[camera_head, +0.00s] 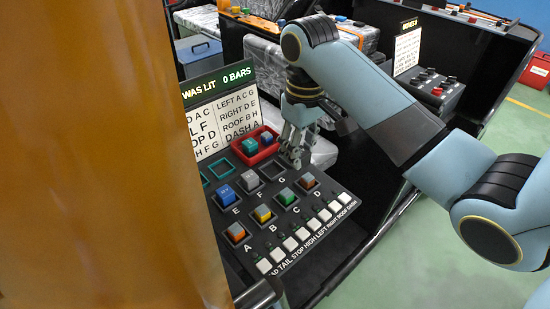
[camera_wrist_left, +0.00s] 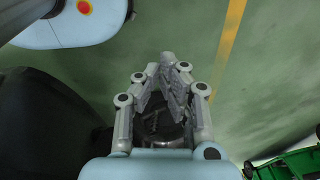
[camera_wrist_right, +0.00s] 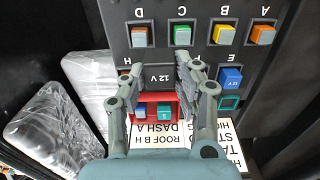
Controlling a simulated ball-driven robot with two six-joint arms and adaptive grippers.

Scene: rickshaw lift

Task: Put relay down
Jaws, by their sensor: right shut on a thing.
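My right gripper (camera_head: 294,152) is low over the far right part of the dark relay panel (camera_head: 330,190), beside the red tray. In the right wrist view its fingers (camera_wrist_right: 160,72) are shut on a dark grey relay (camera_wrist_right: 158,78) marked 12 V. The head view mostly hides this relay behind the fingers; whether it touches the panel I cannot tell. The red tray (camera_wrist_right: 150,97) holds a blue and a teal relay. Several coloured relays sit in lettered sockets, among them a blue one (camera_head: 224,194). My left gripper (camera_wrist_left: 166,68) is over the green floor, its fingertips together and empty.
A label board (camera_head: 222,125) stands behind the panel, and white switches (camera_head: 290,244) run along its front edge. A brown surface (camera_head: 100,150) blocks the left of the head view. Plastic-wrapped boxes (camera_wrist_right: 62,120) lie beside the panel.

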